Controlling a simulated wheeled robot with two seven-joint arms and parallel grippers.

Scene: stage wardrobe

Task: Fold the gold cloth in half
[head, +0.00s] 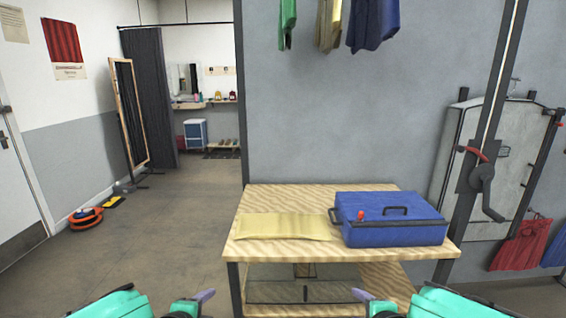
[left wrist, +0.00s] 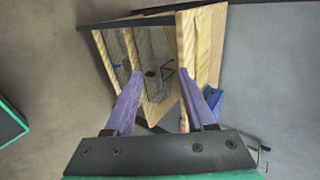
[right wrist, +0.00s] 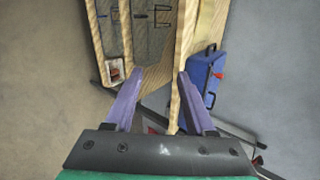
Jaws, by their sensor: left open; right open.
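The gold cloth (head: 285,227) lies flat on the left part of the wooden table, as a long strip. Its right end meets the blue case. It also shows as a pale strip at the table edge in the left wrist view (left wrist: 203,50) and in the right wrist view (right wrist: 205,22). My left gripper (left wrist: 160,75) is open and empty, in front of the table and apart from the cloth. My right gripper (right wrist: 160,75) is open and empty, also in front of the table. In the head view both grippers show only partly at the bottom edge.
A blue case (head: 390,218) with dark handles takes up the right part of the wooden table (head: 290,192). A lower shelf (head: 270,270) lies beneath. A dark post with a crank (head: 482,178) stands right of the table. Garments (head: 372,22) hang above. Floor on the left is mostly clear.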

